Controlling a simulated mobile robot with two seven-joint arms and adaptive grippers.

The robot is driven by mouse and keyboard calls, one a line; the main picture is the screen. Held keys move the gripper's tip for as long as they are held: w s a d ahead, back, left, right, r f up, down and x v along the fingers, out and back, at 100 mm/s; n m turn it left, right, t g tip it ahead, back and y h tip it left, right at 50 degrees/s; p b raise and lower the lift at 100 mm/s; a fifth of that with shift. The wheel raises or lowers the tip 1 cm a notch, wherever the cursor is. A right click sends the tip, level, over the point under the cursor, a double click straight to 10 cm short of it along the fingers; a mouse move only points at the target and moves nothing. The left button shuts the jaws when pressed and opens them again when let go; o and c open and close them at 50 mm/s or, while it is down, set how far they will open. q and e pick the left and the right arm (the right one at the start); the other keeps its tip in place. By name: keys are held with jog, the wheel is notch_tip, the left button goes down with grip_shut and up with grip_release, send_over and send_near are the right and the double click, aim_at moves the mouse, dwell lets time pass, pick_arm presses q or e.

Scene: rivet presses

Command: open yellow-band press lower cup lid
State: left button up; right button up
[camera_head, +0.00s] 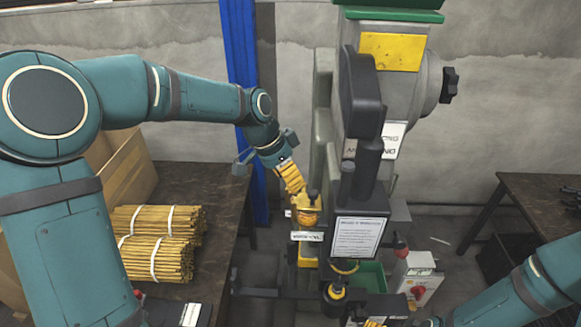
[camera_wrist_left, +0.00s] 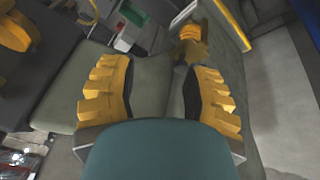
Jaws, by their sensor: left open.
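The press (camera_head: 325,130) is a grey-green machine with a yellow panel (camera_head: 392,52) near its top. An orange-yellow cup (camera_head: 307,216) with a dark knob sits on its left side, above a small white label. A yellow-and-black part (camera_head: 336,291) sits lower on the press. I cannot tell which of these is the lower cup, or whether its lid is shut. My left gripper (camera_head: 295,184) is just above the orange-yellow cup. In the left wrist view it (camera_wrist_left: 155,75) is open and empty over the press body, with a yellow part (camera_wrist_left: 190,45) beyond the right finger. My right gripper (camera_head: 374,323) barely shows at the bottom edge.
A dark table (camera_head: 215,215) at left holds bundles of yellow-brown sticks (camera_head: 155,260) and a cardboard box (camera_head: 128,170). A blue post (camera_head: 240,60) stands behind my left arm. A white sign (camera_head: 357,238), a green bin (camera_head: 368,274) and a red-button box (camera_head: 418,278) crowd the press's lower part.

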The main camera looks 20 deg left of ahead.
pick_arm(q)
notch_tip(320, 180, up, 7)
jog(key=w+a+m+t, duration=0.1)
jog(key=w+a+m, duration=0.1)
jog(key=a, duration=0.1)
jog(key=p+x, duration=0.1)
jog(key=x, duration=1.2)
jog(key=shift+s+f, duration=0.15)
jog(key=shift+f, duration=0.05)
pick_arm(e)
jog(key=shift+w+a+r+n, duration=0.35)
jog(key=shift+r+n, duration=0.15)
jog(key=shift+r, duration=0.1)
jog(key=shift+w+a+r+n, duration=0.2)
jog(key=shift+a+r+n, duration=0.1)
jog(key=shift+r+n, duration=0.25)
pick_arm(q)
jog(key=shift+y, duration=0.3)
grip_shut()
